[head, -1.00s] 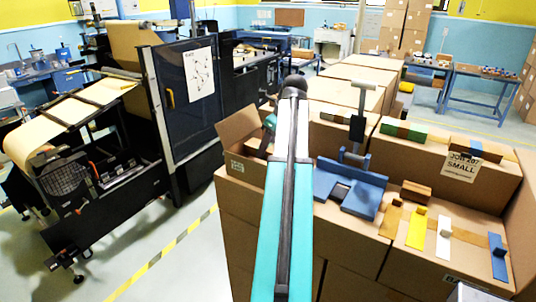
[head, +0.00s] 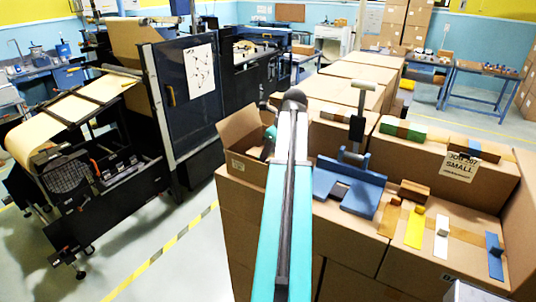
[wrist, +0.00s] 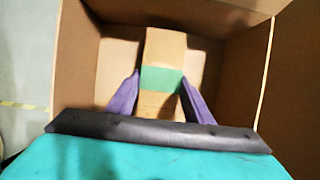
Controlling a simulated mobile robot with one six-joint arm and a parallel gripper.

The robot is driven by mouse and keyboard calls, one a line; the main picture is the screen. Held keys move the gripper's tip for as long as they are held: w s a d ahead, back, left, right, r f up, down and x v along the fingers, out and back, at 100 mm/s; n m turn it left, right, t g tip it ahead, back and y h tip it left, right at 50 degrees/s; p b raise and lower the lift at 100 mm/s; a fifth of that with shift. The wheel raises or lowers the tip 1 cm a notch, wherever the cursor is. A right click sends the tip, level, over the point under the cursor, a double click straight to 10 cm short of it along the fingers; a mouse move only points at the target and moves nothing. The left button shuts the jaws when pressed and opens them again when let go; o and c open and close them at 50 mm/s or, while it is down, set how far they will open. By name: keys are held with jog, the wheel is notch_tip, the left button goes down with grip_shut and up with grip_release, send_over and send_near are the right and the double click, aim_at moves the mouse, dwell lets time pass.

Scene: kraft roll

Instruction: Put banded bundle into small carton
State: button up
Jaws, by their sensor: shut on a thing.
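The banded bundle (wrist: 163,48) is a brown stack with a green band, seen in the wrist view between the purple fingers of my gripper (wrist: 160,84). My gripper is shut on it. Beyond and around it are the inner walls of an open small carton (wrist: 248,75). In the head view this carton (head: 237,138) stands left of my arm with its flaps up. My gripper's teal body (head: 268,142) shows at the carton's opening, partly behind my arm. The bundle is hidden in the head view. I cannot tell whether it touches the carton floor.
Right of my arm, cartons carry a blue fixture (head: 349,187) with an upright handle, a green-banded roll or bundle (head: 402,130), a "JOB 207 SMALL" sign (head: 459,166) and several coloured strips. A black machine (head: 190,85) stands at the left, with open floor before it.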

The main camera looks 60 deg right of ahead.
jog(key=shift+f, duration=0.1)
jog(key=o, duration=1.3)
jog(key=shift+c, duration=0.2)
jog(key=b+v, duration=0.5)
jog(key=v, duration=0.7)
jog(key=shift+w+a, duration=0.1)
